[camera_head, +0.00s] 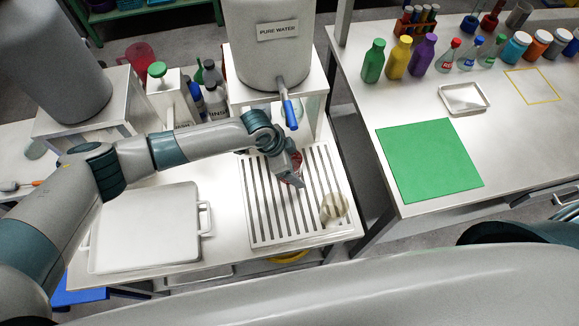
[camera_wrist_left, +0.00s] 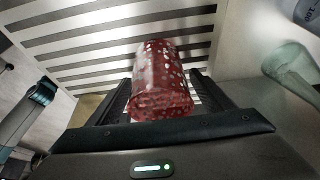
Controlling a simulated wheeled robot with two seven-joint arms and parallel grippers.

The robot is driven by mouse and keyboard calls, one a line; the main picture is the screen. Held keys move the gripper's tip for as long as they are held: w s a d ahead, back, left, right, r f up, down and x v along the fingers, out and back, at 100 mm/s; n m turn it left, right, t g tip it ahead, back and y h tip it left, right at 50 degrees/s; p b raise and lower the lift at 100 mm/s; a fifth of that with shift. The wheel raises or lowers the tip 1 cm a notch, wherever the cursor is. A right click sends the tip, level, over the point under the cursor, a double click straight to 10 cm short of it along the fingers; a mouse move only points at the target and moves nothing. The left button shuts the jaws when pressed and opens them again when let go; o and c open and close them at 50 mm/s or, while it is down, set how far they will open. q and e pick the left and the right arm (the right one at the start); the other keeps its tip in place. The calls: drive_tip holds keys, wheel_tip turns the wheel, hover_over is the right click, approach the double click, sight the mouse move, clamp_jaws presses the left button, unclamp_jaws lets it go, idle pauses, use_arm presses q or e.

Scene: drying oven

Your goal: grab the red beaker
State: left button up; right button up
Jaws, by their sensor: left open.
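The red beaker (camera_wrist_left: 160,80) is translucent red with pale speckles. In the left wrist view it is between the two dark fingers of my left gripper (camera_wrist_left: 163,95), which are apart on either side of it. Whether they touch it is not clear. In the head view only a small red part of the beaker (camera_head: 297,159) shows beside my left gripper (camera_head: 294,178), over the slatted white rack (camera_head: 256,226). The gripper and wrist hide most of it. My right gripper is not in view.
A clear flask (camera_head: 334,208) stands on the rack's right side, near my gripper. A pure water tank (camera_head: 268,45) with a blue-handled tap (camera_head: 289,110) stands just behind. A white lidded tray (camera_head: 145,228) lies left. The right table holds a green mat (camera_head: 430,160) and several bottles.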

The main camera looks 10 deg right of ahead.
sight(295, 161)
use_arm(q)
drive_tip(key=c, duration=1.3)
drive_tip(key=shift+r, duration=0.3)
drive_tip(key=shift+r+b, duration=0.9)
drive_tip(key=shift+r, duration=0.45)
drive_tip(key=shift+s+a+r+b, duration=0.1)
drive_tip(key=shift+s+a+b, duration=0.75)
drive_tip(key=shift+s+a, duration=1.25)
drive_tip(key=shift+s+a+b, duration=0.85)
drive_tip(key=shift+s+a, duration=0.5)
drive_tip(key=shift+a, duration=1.35)
drive_tip(key=shift+s+a+r+b, duration=0.1)
drive_tip(key=shift+s+a+b, duration=0.75)
drive_tip(key=shift+s+a, duration=1.25)
drive_tip(key=shift+w+a, duration=0.3)
drive_tip(key=shift+a, duration=0.05)
